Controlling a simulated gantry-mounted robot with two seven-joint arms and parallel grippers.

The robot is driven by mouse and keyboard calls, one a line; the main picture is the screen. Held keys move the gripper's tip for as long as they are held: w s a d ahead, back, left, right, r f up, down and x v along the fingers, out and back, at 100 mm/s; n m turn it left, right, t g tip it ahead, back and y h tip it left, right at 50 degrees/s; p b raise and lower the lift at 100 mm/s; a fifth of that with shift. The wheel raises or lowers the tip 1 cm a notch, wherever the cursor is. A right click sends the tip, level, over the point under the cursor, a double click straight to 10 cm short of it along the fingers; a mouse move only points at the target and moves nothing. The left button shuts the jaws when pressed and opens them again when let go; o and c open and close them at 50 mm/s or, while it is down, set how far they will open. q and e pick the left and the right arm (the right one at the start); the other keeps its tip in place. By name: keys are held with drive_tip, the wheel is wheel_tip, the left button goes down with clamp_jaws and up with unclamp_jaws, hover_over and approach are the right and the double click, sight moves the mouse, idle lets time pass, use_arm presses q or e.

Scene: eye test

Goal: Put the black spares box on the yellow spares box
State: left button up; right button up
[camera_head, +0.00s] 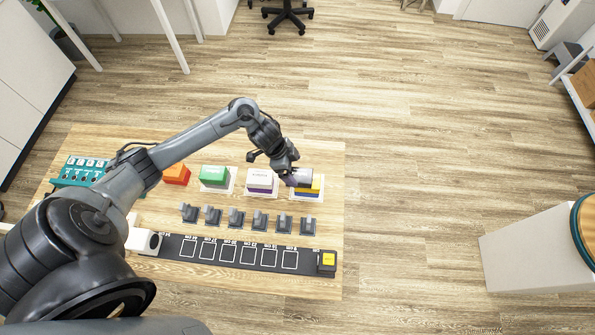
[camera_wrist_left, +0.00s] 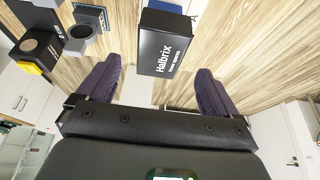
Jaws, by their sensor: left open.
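The black spares box (camera_wrist_left: 166,44), with white "Halbrix" lettering, shows in the left wrist view, ahead of and between the fingers, with a gap on each side. My left gripper (camera_head: 297,178) is open above the far right of the row of boxes in the head view. A pale, shiny face at the fingers may be the black box's top; I cannot tell. In the left wrist view the purple fingers of my left gripper (camera_wrist_left: 158,85) are spread. My right gripper is not in view.
Left of it stand a white-topped purple box (camera_head: 262,179), a green box (camera_head: 213,174) and an orange box (camera_head: 177,173). Several grey holders (camera_head: 236,217) stand before them. A black strip (camera_head: 210,251) with white squares ends in a yellow-topped block (camera_head: 327,260).

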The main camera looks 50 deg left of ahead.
use_arm(q)
drive_tip(key=v, duration=0.5)
drive_tip(key=shift+a+r+p, duration=0.1)
drive_tip(key=shift+r+p, duration=0.05)
drive_tip(key=shift+p, duration=0.15)
drive_tip(key=s+d+n+t+y, duration=0.15)
drive_tip(key=d+t, duration=0.25)
drive_tip(key=d, duration=1)
drive_tip(key=s+r+n+g+y, duration=0.1)
drive_tip(key=s+r+n+g, duration=0.2)
drive_tip(key=s, duration=1.1)
drive_tip(key=n, duration=0.3)
drive_tip(key=shift+s+r, duration=0.25)
drive_tip(key=shift+r+y, duration=0.1)
drive_tip(key=shift+y, duration=0.15)
